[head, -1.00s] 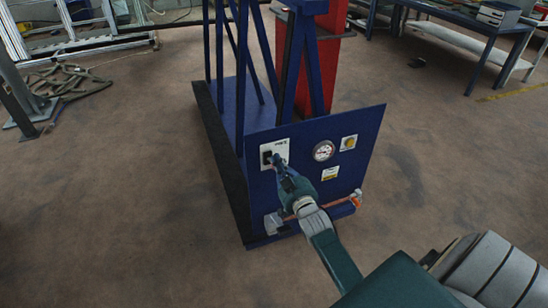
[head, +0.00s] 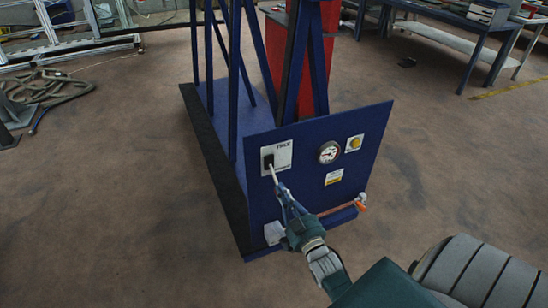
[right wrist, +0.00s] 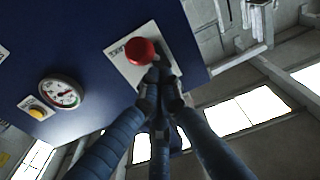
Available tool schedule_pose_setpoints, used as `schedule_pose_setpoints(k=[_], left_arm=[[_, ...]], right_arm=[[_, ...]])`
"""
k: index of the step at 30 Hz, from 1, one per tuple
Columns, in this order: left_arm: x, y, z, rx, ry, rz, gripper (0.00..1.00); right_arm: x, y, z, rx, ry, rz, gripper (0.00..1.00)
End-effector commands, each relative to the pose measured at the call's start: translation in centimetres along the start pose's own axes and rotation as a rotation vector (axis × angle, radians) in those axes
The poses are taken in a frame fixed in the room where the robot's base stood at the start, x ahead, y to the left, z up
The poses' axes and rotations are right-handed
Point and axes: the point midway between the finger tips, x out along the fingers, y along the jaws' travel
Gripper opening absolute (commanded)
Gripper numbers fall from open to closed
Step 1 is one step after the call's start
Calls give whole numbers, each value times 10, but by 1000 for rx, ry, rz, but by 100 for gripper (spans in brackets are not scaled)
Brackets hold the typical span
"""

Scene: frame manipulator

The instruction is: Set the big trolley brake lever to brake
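The brake lever shows in the head view as a pale rod (head: 273,174) that points down out of the black slot of a white labelled plate (head: 282,153) on the trolley's (head: 345,182) blue front panel. Its red ball knob (right wrist: 142,50) shows in the right wrist view; in the head view it is hidden. My right gripper (head: 282,188) has its fingers drawn together at the lever, just below the slot. In the wrist view the fingertips (right wrist: 160,78) are close against the knob, which sits beside them, not between them. My left gripper is not in view.
The panel also has a round gauge (head: 329,152), a yellow button (head: 355,142) and an orange-red handle (head: 360,199) low on the right. A workbench (head: 455,18) stands at the back right, a hose (head: 50,85) lies at the left. The floor around the trolley is open.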

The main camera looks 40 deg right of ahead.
Motion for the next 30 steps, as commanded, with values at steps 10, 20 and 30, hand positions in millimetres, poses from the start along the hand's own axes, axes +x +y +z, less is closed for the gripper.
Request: schedule_pose_setpoints(k=[10, 20, 30], left_arm=[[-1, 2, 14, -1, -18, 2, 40], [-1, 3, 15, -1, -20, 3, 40], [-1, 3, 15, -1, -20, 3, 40]], right_arm=[[-40, -1, 5, 0, -10, 1, 0], [-98, -3, 7, -2, -13, 0, 0], [-108, -3, 7, -2, -12, -1, 0]])
